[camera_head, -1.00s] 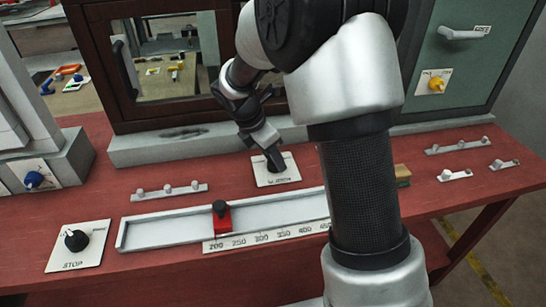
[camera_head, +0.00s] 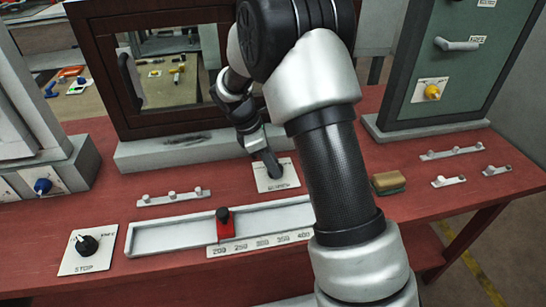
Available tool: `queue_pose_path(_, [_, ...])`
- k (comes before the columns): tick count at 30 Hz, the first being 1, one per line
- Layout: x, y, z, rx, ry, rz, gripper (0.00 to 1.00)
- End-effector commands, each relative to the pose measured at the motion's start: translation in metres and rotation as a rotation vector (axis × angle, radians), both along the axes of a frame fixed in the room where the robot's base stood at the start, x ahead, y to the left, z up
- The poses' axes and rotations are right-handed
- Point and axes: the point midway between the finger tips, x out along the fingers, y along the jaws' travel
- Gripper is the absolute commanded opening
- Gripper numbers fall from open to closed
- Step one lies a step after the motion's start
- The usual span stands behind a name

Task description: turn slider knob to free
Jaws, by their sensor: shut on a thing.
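A white plate (camera_head: 288,176) with a small printed label lies on the red bench, behind the slider track. I cannot read the label surely. My gripper (camera_head: 271,166) reaches down to this plate from behind and is shut on the knob there. The knob is mostly hidden by the fingers, so I cannot see which way it points. The red slider block (camera_head: 225,230) with a black top knob sits in the white track (camera_head: 170,234), near the 200 end of the scale (camera_head: 260,244).
A black STOP knob (camera_head: 86,244) stands at the front left, and a blue knob (camera_head: 42,186) at the left. A sponge-like block (camera_head: 388,182) lies right of my arm. A green cabinet (camera_head: 450,70) with a yellow knob (camera_head: 432,92) stands at the back right.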

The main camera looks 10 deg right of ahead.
Motion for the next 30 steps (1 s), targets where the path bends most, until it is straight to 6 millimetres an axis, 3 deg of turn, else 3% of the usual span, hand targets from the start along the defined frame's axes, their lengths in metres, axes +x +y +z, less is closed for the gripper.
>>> queue_pose_path(30, [0.0068, -0.0030, 0.0013, 0.001, -0.001, -0.932, 0.12])
